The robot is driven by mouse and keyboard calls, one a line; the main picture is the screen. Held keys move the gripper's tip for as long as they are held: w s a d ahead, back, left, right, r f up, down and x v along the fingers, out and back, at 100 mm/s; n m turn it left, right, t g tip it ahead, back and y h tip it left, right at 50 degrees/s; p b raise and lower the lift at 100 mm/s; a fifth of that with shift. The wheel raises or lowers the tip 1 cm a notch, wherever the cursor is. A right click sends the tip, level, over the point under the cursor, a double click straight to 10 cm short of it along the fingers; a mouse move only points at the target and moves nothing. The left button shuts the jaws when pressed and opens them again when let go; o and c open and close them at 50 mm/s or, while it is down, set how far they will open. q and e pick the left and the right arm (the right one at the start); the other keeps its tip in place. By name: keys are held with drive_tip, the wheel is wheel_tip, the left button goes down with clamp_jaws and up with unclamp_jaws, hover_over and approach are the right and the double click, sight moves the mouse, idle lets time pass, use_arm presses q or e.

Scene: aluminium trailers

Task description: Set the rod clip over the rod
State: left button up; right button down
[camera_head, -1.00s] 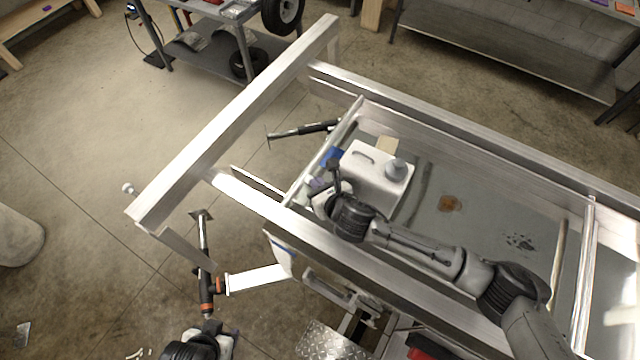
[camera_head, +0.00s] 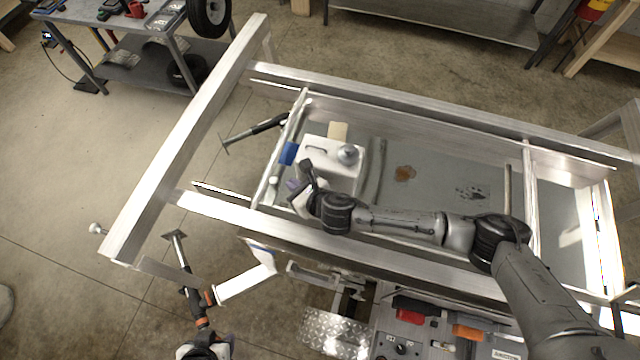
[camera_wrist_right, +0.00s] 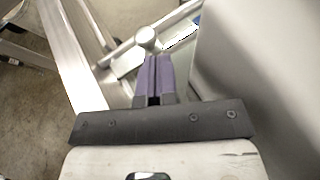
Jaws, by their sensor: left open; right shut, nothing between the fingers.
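A thin silver rod (camera_head: 283,150) runs across the left end of the trailer frame. It also shows in the right wrist view (camera_wrist_right: 178,17). A pale round piece (camera_head: 273,181) sits on the rod near its front end, and in the wrist view (camera_wrist_right: 146,38) it is just beyond my fingertips. I cannot tell whether it is the rod clip. My right gripper (camera_head: 293,186) is shut and empty, its purple fingers (camera_wrist_right: 153,78) together and pointing at this piece. My left gripper (camera_head: 205,345) is at the bottom edge, open, its fingers hardly visible.
A white container (camera_head: 328,160) stands beside my right gripper inside the frame, with a blue piece (camera_head: 289,153) next to the rod. Aluminium beams (camera_head: 190,140) surround the area.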

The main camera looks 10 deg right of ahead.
use_arm(q)
drive_tip(key=shift+a+f+b, duration=0.1)
drive_tip(key=shift+f+b, duration=0.5)
drive_tip(key=shift+f, duration=0.4)
use_arm(e)
drive_tip(key=s+d+r, duration=0.3)
drive_tip(key=s+d, duration=0.1)
drive_tip(key=d, duration=0.2)
drive_tip(key=shift+s+r, duration=0.35)
drive_tip(key=shift+r, duration=0.05)
drive_tip(key=shift+d, duration=0.1)
